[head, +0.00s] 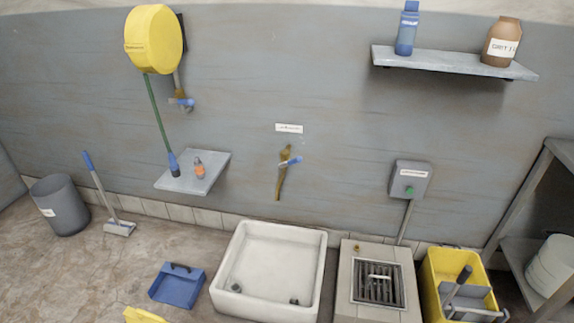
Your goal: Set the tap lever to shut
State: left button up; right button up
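A brass tap (281,180) is on the grey wall in the middle of the head view, below a small white label. Its blue lever (291,162) points out to the right, across the upright brass body. A second brass tap (180,94) is below the yellow hose reel at the upper left. Its blue lever (184,102) also lies roughly sideways. The label writing is too small to read, and I cannot tell which tap the task means. Neither of my grippers is in view, and nothing touches either lever.
A white sink (270,235) stands on the floor below the middle tap. A grey switch box (410,180), a floor grate (378,284) and a yellow bucket (432,290) are at the right.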

aim_at(299, 159)
jog(key=i+l, duration=0.25)
jog(key=i, duration=0.15)
jog(key=i+l, duration=0.2)
jog(key=i, duration=0.2)
